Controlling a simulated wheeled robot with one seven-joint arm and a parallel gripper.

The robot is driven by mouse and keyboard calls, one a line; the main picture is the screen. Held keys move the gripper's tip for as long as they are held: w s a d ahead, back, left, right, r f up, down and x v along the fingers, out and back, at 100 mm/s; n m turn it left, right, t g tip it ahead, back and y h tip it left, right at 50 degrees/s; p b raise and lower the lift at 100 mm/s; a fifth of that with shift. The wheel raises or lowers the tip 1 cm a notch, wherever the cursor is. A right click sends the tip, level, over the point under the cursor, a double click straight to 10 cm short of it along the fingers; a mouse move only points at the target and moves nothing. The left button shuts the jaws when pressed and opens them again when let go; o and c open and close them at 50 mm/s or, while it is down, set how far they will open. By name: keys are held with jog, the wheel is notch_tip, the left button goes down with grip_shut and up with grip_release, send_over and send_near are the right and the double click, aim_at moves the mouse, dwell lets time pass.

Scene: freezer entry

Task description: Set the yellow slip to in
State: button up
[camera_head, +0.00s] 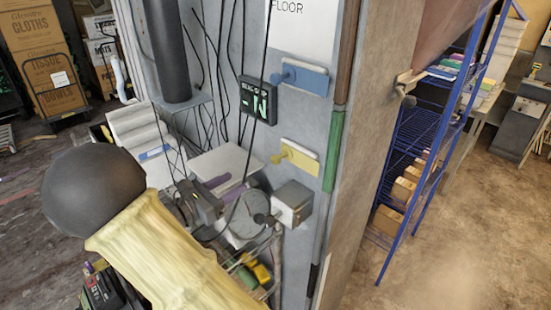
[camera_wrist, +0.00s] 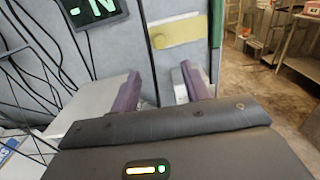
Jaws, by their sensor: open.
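The yellow slip (camera_head: 302,157) is a small yellow plate on the grey wall panel, below a similar blue plate. A yellow knob (camera_head: 280,158) sits at its left end, with a pale strip along its top edge. In the wrist view the yellow slip (camera_wrist: 180,29) is straight ahead, with its round knob (camera_wrist: 159,41) at the left. My gripper (camera_wrist: 160,78) is open, with two purple fingers apart and nothing between them. The fingertips are below the slip and do not touch it. My gripper (camera_head: 227,187) also shows in the head view, lower left of the slip.
The blue plate (camera_head: 308,81) with its own knob is above. A dark display (camera_head: 258,100) and hanging cables are to the left. A grey box (camera_head: 292,203) is below the slip, and a green strip (camera_head: 334,150) to its right. A blue wire rack (camera_head: 420,110) stands far right.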

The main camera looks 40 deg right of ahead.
aim_at(273, 161)
jog(key=d+p, duration=0.1)
jog(key=d, duration=0.4)
jog(key=d+p, duration=0.2)
jog(key=d, duration=0.3)
jog(key=w+d+p, duration=0.1)
jog(key=d, duration=0.5)
jog(key=shift+w+d+p, duration=0.1)
jog(key=shift+p, duration=0.3)
grip_shut()
